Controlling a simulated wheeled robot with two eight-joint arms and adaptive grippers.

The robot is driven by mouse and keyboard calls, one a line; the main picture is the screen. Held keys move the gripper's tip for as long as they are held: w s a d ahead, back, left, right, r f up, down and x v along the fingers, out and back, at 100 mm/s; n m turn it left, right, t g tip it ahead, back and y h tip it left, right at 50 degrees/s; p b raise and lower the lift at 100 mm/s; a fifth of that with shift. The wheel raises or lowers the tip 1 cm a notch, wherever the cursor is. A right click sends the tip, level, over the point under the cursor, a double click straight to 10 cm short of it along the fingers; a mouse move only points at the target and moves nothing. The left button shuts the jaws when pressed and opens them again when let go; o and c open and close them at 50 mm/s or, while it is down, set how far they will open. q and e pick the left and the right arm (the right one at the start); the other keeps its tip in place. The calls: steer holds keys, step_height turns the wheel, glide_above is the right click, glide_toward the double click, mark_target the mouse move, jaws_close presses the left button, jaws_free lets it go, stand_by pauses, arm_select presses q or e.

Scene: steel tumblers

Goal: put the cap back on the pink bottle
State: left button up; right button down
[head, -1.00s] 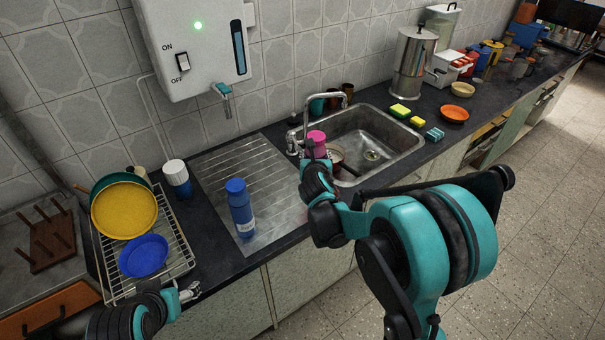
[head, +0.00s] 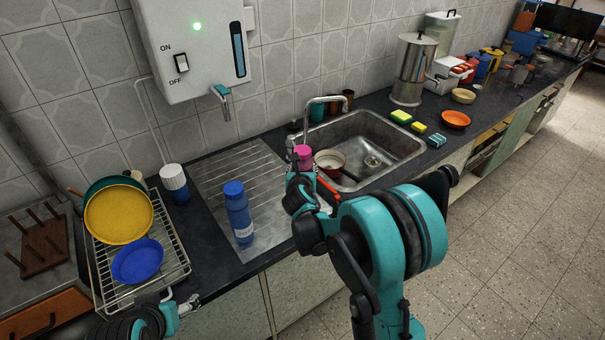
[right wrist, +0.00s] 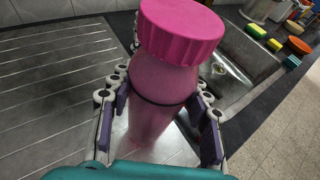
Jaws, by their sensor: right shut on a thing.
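The pink bottle (right wrist: 165,88) is in the middle of the right wrist view, with a darker pink ribbed cap (right wrist: 181,30) on its top. The cap looks slightly tilted in that view; I cannot tell whether it is screwed tight. My right gripper (right wrist: 160,108) is shut on the bottle's body, one finger on each side. In the head view the cap (head: 303,152) shows above my right gripper (head: 301,180), by the sink's left edge. The bottle's base is hidden there. My left gripper (head: 190,305) is by the dish rack, its fingers too small to read.
A blue bottle (head: 239,217) stands on the ribbed drainboard (head: 212,186). The sink (head: 399,140) holds a bowl (head: 329,162). A red object (head: 327,187) lies at its front left. Sponges lie right of the sink.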

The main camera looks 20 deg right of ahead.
steer(key=shift+f, duration=0.25)
steer(key=shift+f, duration=0.2)
steer(key=c, duration=0.7)
jaws_free()
steer(key=shift+c, duration=0.2)
steer(key=shift+r, duration=0.1)
steer(key=shift+r, duration=0.2)
steer(key=p+v, duration=0.3)
steer(key=v, duration=0.9)
